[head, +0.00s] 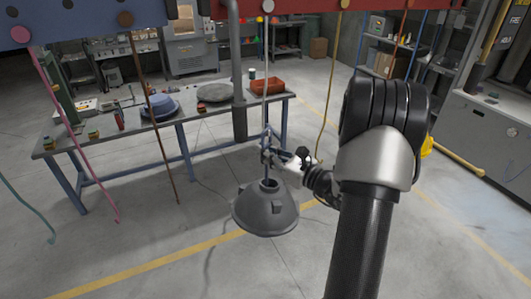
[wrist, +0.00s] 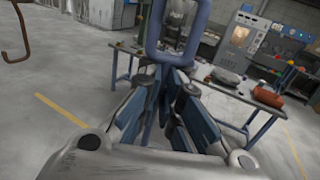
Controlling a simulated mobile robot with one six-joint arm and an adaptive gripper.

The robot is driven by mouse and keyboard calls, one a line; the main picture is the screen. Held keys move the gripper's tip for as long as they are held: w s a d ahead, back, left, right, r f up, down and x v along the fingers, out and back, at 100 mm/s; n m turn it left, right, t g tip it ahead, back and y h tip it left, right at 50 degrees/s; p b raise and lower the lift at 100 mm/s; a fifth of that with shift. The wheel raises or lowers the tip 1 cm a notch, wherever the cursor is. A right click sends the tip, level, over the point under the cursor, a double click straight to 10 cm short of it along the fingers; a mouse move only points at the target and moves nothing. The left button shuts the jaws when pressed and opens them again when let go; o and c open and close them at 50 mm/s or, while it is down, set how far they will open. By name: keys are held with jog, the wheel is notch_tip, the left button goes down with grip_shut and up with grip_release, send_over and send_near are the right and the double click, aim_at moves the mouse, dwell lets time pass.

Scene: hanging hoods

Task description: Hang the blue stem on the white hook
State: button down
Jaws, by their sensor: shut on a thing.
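My gripper (head: 268,153) is shut on the blue stem of a grey cone-shaped hood (head: 265,216). The hood hangs below the gripper, above the floor, and looks roughly upright. In the wrist view the stem's blue loop (wrist: 201,34) rises above my gripper's fingers (wrist: 168,82). The white hook (head: 267,70) hangs as a long pale rod from a white disc on the overhead beam. Its lower end is close to the blue loop in the head view. I cannot tell whether they touch. The hood is outside the wrist view.
A pink hook (head: 77,120), a brown hook (head: 155,125) and a teal hook (head: 28,210) hang to the left. A yellow hook (head: 329,100) hangs close on the right. A workbench (head: 103,138) with several items stands behind. The floor in front is clear.

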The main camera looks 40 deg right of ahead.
jog(key=shift+f, duration=0.1)
jog(key=c, duration=1.7)
grip_release()
